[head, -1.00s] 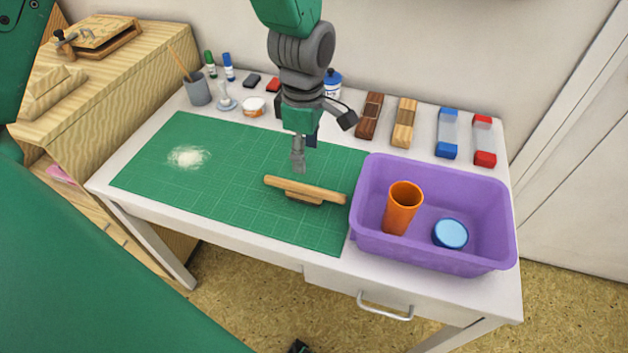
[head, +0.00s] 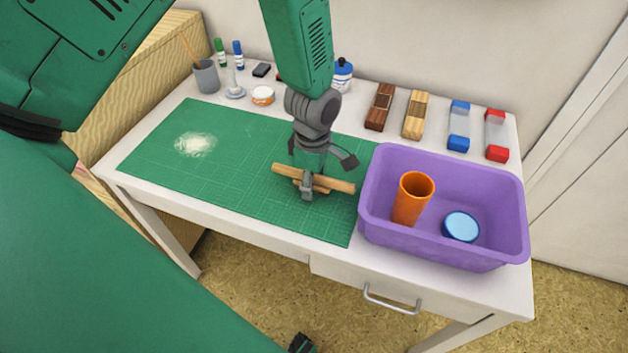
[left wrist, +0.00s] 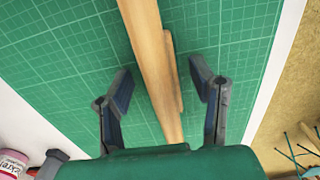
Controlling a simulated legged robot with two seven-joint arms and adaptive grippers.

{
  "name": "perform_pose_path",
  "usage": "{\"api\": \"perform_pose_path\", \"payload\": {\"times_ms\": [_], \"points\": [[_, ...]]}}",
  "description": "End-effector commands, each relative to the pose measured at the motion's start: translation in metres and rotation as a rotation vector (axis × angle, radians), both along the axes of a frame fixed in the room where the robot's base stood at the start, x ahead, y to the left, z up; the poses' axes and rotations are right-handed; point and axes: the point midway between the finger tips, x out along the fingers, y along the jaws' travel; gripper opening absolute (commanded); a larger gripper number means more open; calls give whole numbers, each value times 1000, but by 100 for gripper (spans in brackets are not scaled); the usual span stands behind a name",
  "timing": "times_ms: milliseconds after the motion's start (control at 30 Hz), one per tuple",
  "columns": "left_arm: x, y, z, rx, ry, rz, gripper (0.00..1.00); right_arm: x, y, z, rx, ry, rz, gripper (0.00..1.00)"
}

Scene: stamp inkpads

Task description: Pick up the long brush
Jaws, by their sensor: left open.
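The long brush (head: 340,186) is a pale wooden bar with a shorter wooden block along its side. It lies on the green cutting mat (head: 245,185), left of the purple bin. My left gripper (head: 307,188) is over the middle of the brush and hides part of it. In the left wrist view, the brush (left wrist: 150,50) runs between the two spread fingers of my left gripper (left wrist: 160,82), with a gap on each side. The gripper is open and holds nothing. My right gripper is not seen.
The purple bin (head: 376,215) stands close to the brush's right end, holding an orange cup (head: 412,200) and a blue round lid (head: 460,226). Stamps and blocks line the back edge. A white powder patch (head: 195,145) lies on the mat's left, which is otherwise clear.

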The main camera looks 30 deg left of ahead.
Motion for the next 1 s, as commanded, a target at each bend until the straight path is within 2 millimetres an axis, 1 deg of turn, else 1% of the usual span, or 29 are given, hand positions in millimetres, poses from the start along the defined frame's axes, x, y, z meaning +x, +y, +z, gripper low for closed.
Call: {"api": "perform_pose_path", "payload": {"times_ms": [967,1000], "points": [[0,0,-5,0,-1,-1,50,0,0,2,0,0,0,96],[0,0,-5,0,-1,-1,39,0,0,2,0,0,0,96]]}}
